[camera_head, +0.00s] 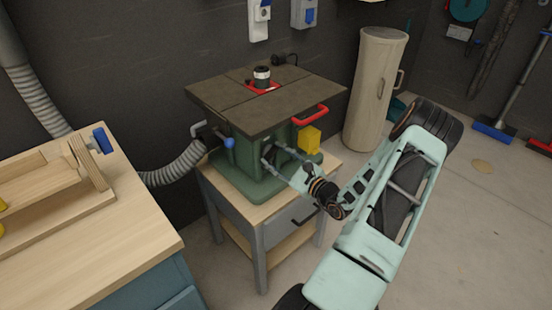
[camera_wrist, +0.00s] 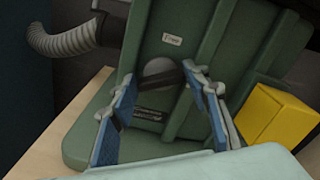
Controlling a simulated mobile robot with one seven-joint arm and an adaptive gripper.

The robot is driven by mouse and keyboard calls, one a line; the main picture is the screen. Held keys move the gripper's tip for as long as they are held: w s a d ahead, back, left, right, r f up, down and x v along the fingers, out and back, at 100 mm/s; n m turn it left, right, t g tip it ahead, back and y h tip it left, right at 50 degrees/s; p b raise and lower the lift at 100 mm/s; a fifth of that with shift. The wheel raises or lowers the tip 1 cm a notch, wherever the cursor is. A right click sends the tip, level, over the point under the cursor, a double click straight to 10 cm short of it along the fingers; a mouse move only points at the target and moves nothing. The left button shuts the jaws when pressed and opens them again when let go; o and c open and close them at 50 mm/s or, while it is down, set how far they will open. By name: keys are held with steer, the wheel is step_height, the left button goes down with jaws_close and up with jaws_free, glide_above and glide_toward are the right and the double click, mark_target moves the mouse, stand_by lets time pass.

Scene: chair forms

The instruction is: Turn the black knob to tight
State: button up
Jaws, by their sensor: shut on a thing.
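The black knob (camera_wrist: 164,80) is on the front face of the green machine body (camera_wrist: 185,30), in front of a grey round plate (camera_wrist: 158,66). It shows as a dark bar between my fingertips in the wrist view. My gripper (camera_wrist: 160,76) has its two blue-padded fingers on either side of the knob and is shut on it. In the head view my gripper (camera_head: 270,154) reaches the front of the green machine (camera_head: 245,165) from the right; the knob is too small and covered to make out there. A small label (camera_wrist: 172,40) sits above the knob; its text is unreadable.
The machine has a dark table top (camera_head: 225,100), a red handle (camera_head: 310,115) and a yellow box (camera_head: 309,139) right of my fingers. It stands on a wooden cart (camera_head: 262,215). A grey hose (camera_head: 175,168) joins its left side. A workbench (camera_head: 120,250) stands left.

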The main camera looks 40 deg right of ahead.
steer(key=n+b, duration=0.1)
steer(key=n, duration=0.1)
steer(key=n+b, duration=0.3)
steer(key=n, duration=0.1)
steer(key=shift+a+f+n+b, duration=0.15)
steer(key=shift+f+n+b, duration=0.15)
steer(key=shift+f+b, duration=0.05)
steer(key=n+b, duration=0.3)
steer(key=shift+n+b, duration=0.9)
steer(key=shift+b, duration=0.35)
steer(key=shift+r+n, duration=0.15)
steer(key=shift+n, duration=0.15)
steer(key=o, duration=1.2)
steer(key=shift+c, duration=0.2)
steer(key=shift+s, duration=0.1)
steer(key=s+d, duration=0.1)
steer(key=s, duration=1)
steer(key=shift+s, duration=0.4)
